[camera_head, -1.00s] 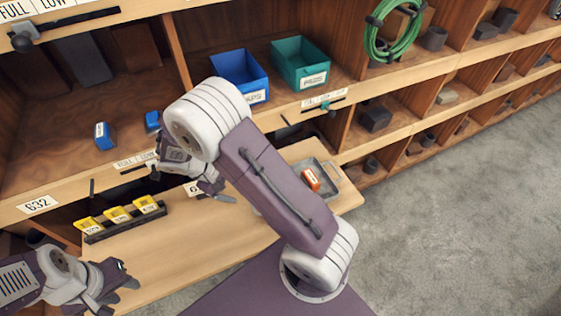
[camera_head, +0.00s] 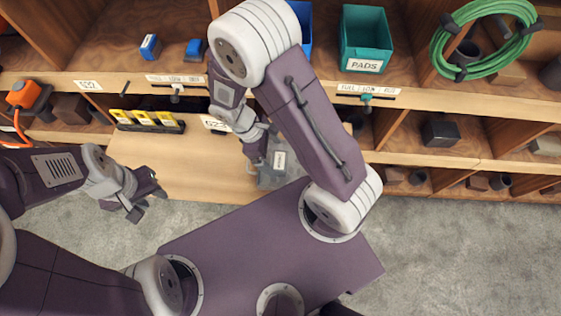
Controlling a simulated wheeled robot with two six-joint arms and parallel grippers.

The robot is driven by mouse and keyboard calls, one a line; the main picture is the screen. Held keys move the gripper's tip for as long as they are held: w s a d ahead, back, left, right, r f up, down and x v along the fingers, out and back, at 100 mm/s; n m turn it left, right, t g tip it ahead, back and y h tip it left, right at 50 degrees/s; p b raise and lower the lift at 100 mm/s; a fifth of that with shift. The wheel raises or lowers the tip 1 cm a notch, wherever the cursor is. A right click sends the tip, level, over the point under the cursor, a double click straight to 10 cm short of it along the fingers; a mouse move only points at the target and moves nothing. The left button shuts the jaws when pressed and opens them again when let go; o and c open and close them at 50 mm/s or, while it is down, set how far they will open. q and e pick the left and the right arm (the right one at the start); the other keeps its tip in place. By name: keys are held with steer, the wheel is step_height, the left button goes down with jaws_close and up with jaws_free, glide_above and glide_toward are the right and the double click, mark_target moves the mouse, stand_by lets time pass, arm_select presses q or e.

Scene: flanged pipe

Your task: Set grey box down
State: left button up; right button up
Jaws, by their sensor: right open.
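The grey box (camera_head: 275,180) is at the right end of the wooden table, partly hidden by my right arm. My left gripper (camera_head: 150,204) is open and empty, in front of the table's left part, away from the box.
Shelves behind hold a green bin (camera_head: 365,40), a blue bin (camera_head: 304,25), small blue boxes (camera_head: 150,46) and a green hose coil (camera_head: 485,72). Floor at right is clear.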

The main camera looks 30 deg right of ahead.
mark_target(279, 160)
steer(key=x, duration=0.5)
steer(key=shift+s, duration=0.1)
steer(key=c, duration=1.8)
steer(key=shift+r, duration=0.1)
